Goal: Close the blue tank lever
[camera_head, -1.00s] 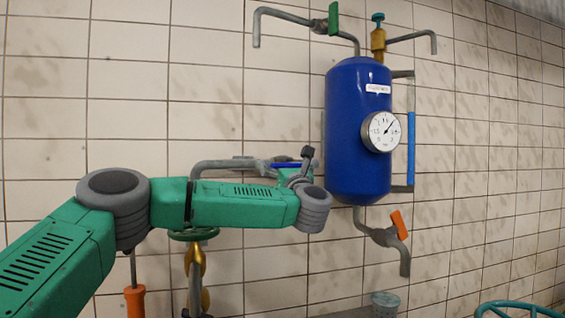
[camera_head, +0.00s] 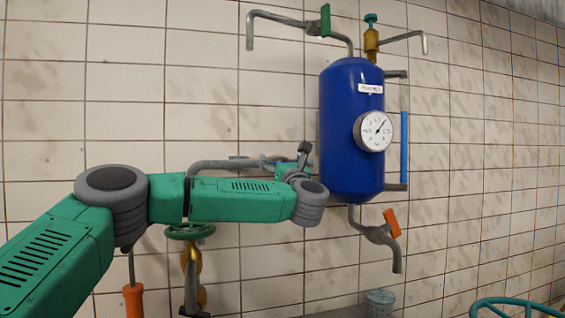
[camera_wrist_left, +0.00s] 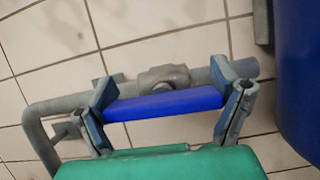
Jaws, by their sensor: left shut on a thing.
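The blue tank (camera_head: 350,135) hangs on the tiled wall, with a white gauge (camera_head: 373,131) on its front. A grey pipe (camera_head: 225,164) runs to the tank's left side. In the left wrist view, the blue lever (camera_wrist_left: 163,103) sits in front of the pipe's valve body (camera_wrist_left: 163,77) and looks nearly parallel to the pipe. My left gripper (camera_wrist_left: 165,92) has one finger at each end of the lever and is shut on it. In the head view, my left gripper (camera_head: 292,166) is partly behind my own wrist, and the lever is hidden. My right gripper is out of view.
A green-handled valve (camera_head: 325,20) and a brass valve (camera_head: 371,42) are above the tank. An orange-handled valve (camera_head: 391,222) is below it. A green handwheel (camera_head: 190,231) is under my arm. A teal wheel (camera_head: 515,308) is at bottom right.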

